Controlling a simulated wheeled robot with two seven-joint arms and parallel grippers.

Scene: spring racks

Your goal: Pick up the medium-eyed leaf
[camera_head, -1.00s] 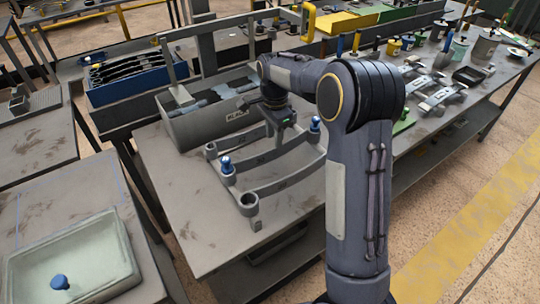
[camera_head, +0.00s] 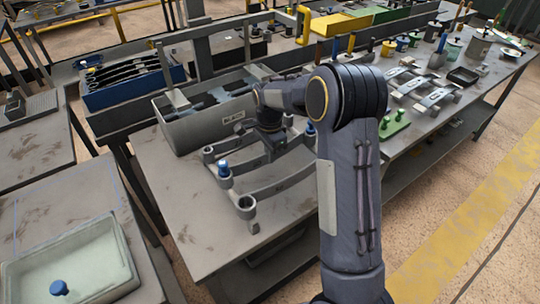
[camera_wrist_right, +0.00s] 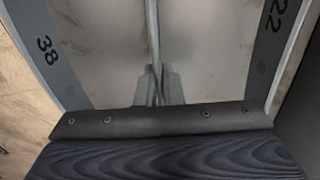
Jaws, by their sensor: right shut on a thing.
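Three curved grey leaves lie side by side on the grey workbench, with round eyes at their ends. The front leaf (camera_head: 283,183) has a wide grey eye at its left end. The middle leaf (camera_head: 243,168) has blue plugs (camera_head: 224,168) at its eyes. The back leaf (camera_head: 226,146) is partly hidden by my arm. My right gripper (camera_head: 272,150) is down over the middle leaf. In the right wrist view its fingers (camera_wrist_right: 158,88) are shut on a thin upright strip, the middle leaf, between leaves marked 38 (camera_wrist_right: 45,48) and 22. My left gripper is not in view.
A grey bin (camera_head: 205,128) stands just behind the leaves. A blue crate (camera_head: 132,88) of dark leaves is behind left. Small silver parts (camera_head: 436,97) and green parts (camera_head: 393,122) lie to the right. A pale tray (camera_head: 80,262) is at front left.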

